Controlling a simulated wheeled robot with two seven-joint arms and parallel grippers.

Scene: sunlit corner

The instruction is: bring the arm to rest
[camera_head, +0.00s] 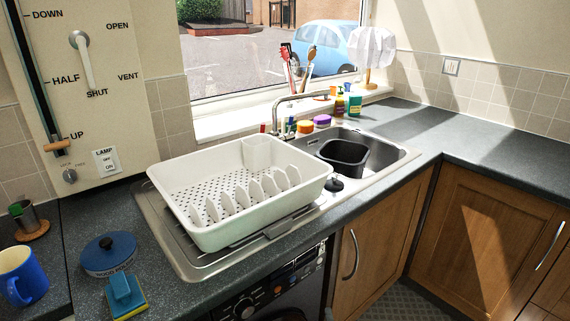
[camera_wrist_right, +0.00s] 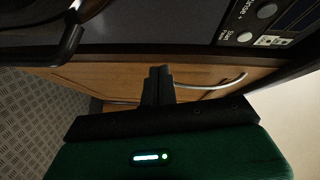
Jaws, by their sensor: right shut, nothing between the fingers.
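My right gripper (camera_wrist_right: 159,72) shows in the right wrist view, with its two dark fingers together and nothing between them. Its fingertips show in front of a wooden cupboard front (camera_wrist_right: 110,77) and a curved metal handle (camera_wrist_right: 215,82); I cannot tell the distance. The green housing with a lit strip at the bottom of that view is mine. I cannot make out either gripper in the head view. My left gripper is in neither view.
A white dish rack (camera_head: 212,235) stands on the drainer beside a sink holding a black basin (camera_head: 345,153). The right worktop (camera_head: 510,165) is clear.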

